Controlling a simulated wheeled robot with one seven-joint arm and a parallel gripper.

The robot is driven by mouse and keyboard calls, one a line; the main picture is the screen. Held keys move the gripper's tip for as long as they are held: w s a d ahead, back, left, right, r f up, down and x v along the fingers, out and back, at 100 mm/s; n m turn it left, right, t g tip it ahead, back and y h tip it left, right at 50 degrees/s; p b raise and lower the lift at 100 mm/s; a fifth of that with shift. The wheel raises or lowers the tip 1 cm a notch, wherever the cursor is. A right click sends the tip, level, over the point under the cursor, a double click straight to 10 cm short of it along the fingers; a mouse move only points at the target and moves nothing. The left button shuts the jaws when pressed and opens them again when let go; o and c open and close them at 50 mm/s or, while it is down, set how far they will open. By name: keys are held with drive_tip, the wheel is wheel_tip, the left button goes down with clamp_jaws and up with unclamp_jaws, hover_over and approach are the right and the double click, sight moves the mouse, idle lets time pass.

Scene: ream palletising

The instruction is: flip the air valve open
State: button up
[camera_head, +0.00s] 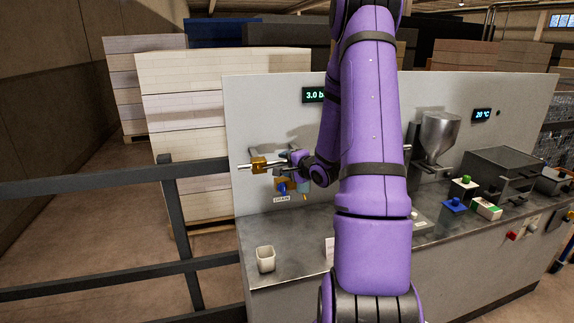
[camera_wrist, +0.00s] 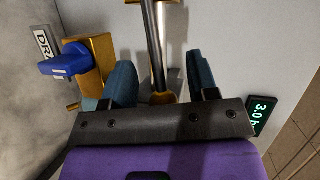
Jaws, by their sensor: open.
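A brass fitting (camera_head: 259,165) sits on a thin steel line beside the grey panel; I take it for the air valve, but cannot make out its lever. My gripper (camera_head: 293,161) is just right of it, in front of the panel. In the wrist view my gripper (camera_wrist: 161,82) is open, its two bluish fingers spread on either side of a steel rod (camera_wrist: 157,40). I cannot tell whether either touches the rod. The rod has a brass end near the gripper. A second brass valve with a blue handle (camera_wrist: 64,62) is at the wrist view's left.
A lettered label (camera_wrist: 43,41), partly readable, is near the blue handle. A lit pressure display (camera_head: 314,95) is above. A white cup (camera_head: 265,258) stands on the bench (camera_head: 285,231). A dark railing (camera_head: 100,181) is at left. A steel hopper (camera_head: 437,133) is at right.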

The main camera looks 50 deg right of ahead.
clamp_jaws()
drive_tip(key=shift+f+m, duration=0.4)
unclamp_jaws()
drive_tip(key=shift+s, duration=0.1)
drive_tip(key=v, duration=1)
drive_tip(key=shift+s, duration=0.4)
drive_tip(key=shift+d+f, duration=0.1)
